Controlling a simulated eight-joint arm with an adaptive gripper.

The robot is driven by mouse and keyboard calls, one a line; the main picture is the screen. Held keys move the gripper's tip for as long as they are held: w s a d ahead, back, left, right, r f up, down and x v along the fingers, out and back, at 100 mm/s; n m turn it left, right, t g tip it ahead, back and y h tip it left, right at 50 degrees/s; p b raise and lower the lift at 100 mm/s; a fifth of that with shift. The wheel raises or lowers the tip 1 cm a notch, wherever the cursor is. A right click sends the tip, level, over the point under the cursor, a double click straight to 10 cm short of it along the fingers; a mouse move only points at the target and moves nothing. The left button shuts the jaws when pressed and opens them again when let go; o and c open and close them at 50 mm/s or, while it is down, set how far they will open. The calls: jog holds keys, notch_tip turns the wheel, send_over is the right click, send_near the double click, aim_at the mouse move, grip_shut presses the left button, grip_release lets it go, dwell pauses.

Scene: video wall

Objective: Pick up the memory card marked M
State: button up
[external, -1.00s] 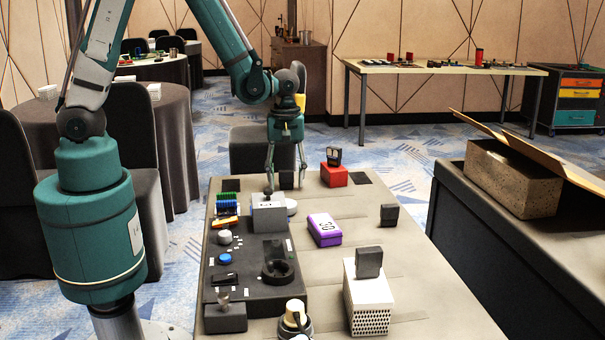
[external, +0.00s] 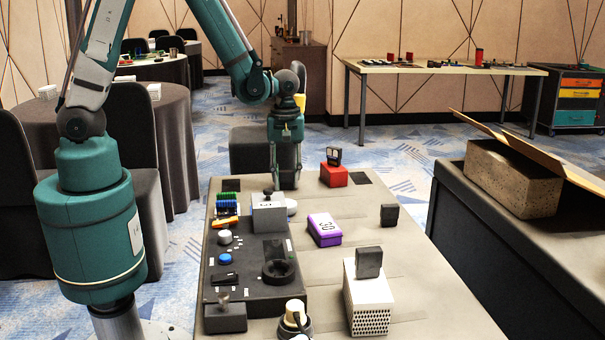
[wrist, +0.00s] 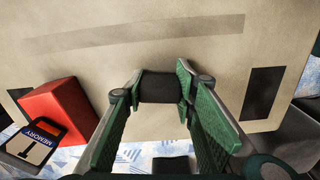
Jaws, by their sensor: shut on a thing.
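My gripper (external: 286,184) is low over the far left part of the table. In the wrist view its green fingers (wrist: 161,92) are shut on a dark block (wrist: 160,86); no marking shows on it. A memory card (wrist: 33,142) leans at the red block (wrist: 62,112), left of my gripper in the wrist view. It carries the word MEMORY and a single bar-like character that I cannot read surely. In the external view this card (external: 334,156) stands at the red block, right of my gripper. Dark upright pieces (external: 389,215) (external: 369,262) show blank faces.
A console (external: 262,292) with knobs and a grey box (external: 269,214) fills the table's left side, close to my gripper. A purple box (external: 324,230) and a white perforated box (external: 368,303) stand nearer the camera. Bare table (external: 350,205) lies right of my gripper.

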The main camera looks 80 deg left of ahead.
aim_at(286, 171)
jog(key=shift+r, duration=0.1)
jog(key=shift+r+p, duration=1.45)
jog(key=shift+r, duration=3.45)
